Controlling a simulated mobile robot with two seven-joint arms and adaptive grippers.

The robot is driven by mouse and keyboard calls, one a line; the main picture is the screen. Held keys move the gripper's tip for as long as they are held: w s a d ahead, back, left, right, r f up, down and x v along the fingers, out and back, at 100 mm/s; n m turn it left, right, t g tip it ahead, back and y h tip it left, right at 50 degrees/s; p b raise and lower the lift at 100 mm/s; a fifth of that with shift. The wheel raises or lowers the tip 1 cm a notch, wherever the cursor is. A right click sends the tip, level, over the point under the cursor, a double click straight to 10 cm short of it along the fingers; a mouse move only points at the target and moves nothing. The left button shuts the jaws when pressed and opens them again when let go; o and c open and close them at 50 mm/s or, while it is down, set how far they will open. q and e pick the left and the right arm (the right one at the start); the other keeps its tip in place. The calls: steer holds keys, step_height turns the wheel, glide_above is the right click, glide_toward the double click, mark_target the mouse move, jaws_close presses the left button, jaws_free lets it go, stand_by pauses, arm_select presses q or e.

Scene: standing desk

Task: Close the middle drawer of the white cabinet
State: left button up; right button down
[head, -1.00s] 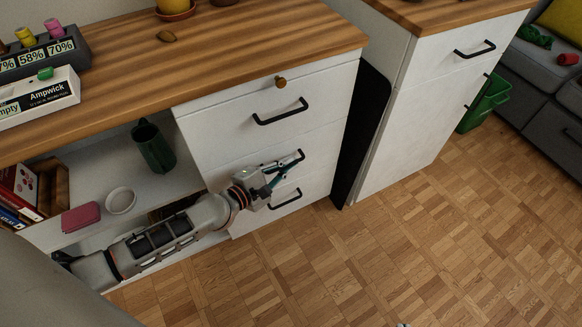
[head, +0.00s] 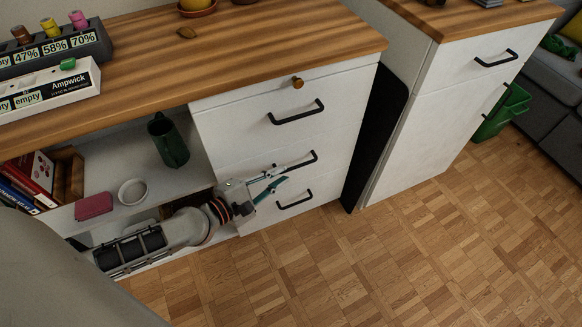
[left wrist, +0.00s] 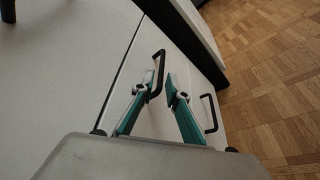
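The white cabinet (head: 240,150) has a stack of drawers with black bar handles. The middle drawer (head: 240,163) looks about flush with its neighbours in the head view; a small gap cannot be ruled out. Its handle (head: 302,159) is partly behind my left gripper (head: 272,184). My left gripper has teal fingers standing apart, in front of the drawer fronts. In the left wrist view, the fingers (left wrist: 160,97) are apart and a black handle (left wrist: 157,75) shows near the left fingertip; contact cannot be told. My right gripper is out of view.
The wooden desktop (head: 240,50) overhangs the cabinet. A second white cabinet (head: 425,130) stands to the right. The parquet floor (head: 400,260) in front is clear.

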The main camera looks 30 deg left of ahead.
arm_select(q)
steer(key=shift+v, duration=1.8)
steer(key=shift+r, duration=0.1)
